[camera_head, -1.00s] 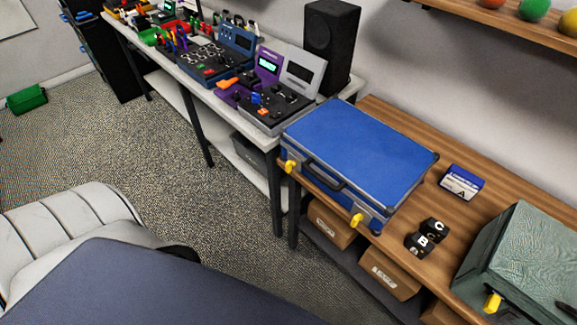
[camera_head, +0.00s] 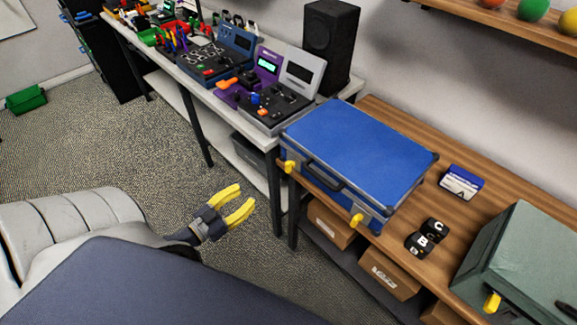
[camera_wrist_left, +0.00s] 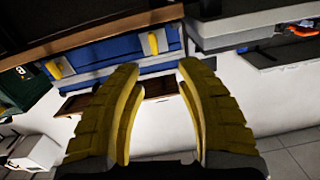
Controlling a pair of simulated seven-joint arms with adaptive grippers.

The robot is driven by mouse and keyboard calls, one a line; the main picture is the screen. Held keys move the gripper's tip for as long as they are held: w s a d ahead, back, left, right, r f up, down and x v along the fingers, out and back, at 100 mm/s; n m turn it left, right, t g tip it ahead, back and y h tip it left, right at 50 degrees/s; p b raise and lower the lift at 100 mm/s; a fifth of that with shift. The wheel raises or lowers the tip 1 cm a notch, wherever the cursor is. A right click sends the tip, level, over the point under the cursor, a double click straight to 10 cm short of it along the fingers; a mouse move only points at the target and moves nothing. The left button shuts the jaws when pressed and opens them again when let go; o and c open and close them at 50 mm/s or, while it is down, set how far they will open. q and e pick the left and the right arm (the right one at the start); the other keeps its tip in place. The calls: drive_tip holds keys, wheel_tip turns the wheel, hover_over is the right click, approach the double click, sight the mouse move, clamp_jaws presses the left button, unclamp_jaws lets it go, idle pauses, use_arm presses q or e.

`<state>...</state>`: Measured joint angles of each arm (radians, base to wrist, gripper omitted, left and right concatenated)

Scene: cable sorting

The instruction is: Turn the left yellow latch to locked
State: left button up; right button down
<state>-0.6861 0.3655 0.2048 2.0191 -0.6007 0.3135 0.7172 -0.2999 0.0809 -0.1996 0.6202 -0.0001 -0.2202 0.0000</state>
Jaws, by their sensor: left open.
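A closed blue case (camera_head: 360,148) lies on the wooden bench with its handle side facing the room. Its left yellow latch (camera_head: 290,166) is at the front corner near the grey bench. The right yellow latch (camera_head: 357,219) is at the other front corner. My left gripper (camera_head: 246,196), with yellow fingers, is open and empty, out in front of the case and apart from it. In the left wrist view, the scene appears upside down; the left latch (camera_wrist_left: 153,43) shows beyond the gap between the open fingers (camera_wrist_left: 160,68). My right gripper is not in view.
A blue-and-white box (camera_head: 461,183) and black lettered cubes (camera_head: 425,238) sit right of the case. A grey-green box (camera_head: 515,255) with a yellow latch stands at the bench's right. Consoles (camera_head: 275,100) fill the bench at left. The floor before the case is open.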

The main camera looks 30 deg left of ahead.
sight(286, 168)
use_arm(q)
drive_tip(key=shift+n+h, duration=0.4)
drive_tip(key=x, duration=0.6)
drive_tip(key=r+x, duration=0.1)
drive_tip(key=x, duration=0.4)
drive_tip(key=d+x, duration=0.1)
drive_tip(key=x, duration=0.5)
drive_tip(key=shift+w+r, duration=0.15)
drive_tip(key=shift+r, duration=0.1)
clamp_jaws()
